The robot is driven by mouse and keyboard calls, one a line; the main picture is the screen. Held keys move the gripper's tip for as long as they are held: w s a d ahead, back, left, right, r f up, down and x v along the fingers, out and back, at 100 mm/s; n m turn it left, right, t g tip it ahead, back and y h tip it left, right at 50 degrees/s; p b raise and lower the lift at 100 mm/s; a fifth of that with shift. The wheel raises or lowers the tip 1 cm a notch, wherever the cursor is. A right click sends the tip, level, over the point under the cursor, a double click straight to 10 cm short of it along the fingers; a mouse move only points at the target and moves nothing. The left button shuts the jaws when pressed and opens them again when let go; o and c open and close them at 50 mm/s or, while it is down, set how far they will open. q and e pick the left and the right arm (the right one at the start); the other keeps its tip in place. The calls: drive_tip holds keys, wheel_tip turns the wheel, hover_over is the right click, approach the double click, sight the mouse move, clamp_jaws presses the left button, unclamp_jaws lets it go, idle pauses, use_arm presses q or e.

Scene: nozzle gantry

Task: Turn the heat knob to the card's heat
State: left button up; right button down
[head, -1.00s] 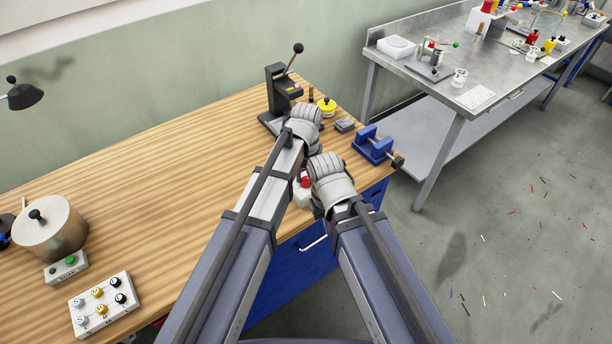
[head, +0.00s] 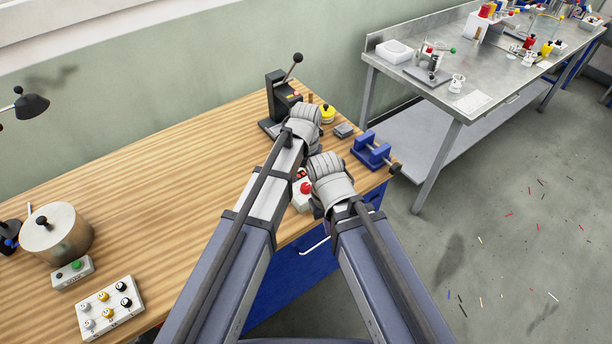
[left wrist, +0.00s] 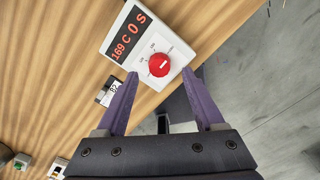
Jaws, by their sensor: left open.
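The heat controller is a white box (left wrist: 140,42) with a red display that seems to read 169 C and 0 S. Its round red knob (left wrist: 159,65) has a white pointer mark and a printed scale around it. In the head view the box (head: 299,203) and its red knob (head: 306,187) show partly between my two arms. My left gripper (left wrist: 160,73) is open, its purple fingers spread to either side of the knob in the picture; I cannot tell if they touch. My right arm's wrist (head: 331,182) shows, but its fingers are hidden. I cannot make out a heat card.
A small black-and-white piece (left wrist: 108,92) lies beside the controller. A black lever press (head: 279,95), a yellow knobbed piece (head: 327,113) and a blue vise (head: 371,152) stand at the bench's far right. The bench middle is clear.

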sight(306, 186)
use_arm(q)
wheel_tip(306, 186, up, 5)
drive_tip(key=p, duration=0.3)
drive_tip(key=shift+f+p, duration=0.1)
drive_tip(key=shift+p, duration=0.3)
drive_tip(key=shift+f, duration=0.1)
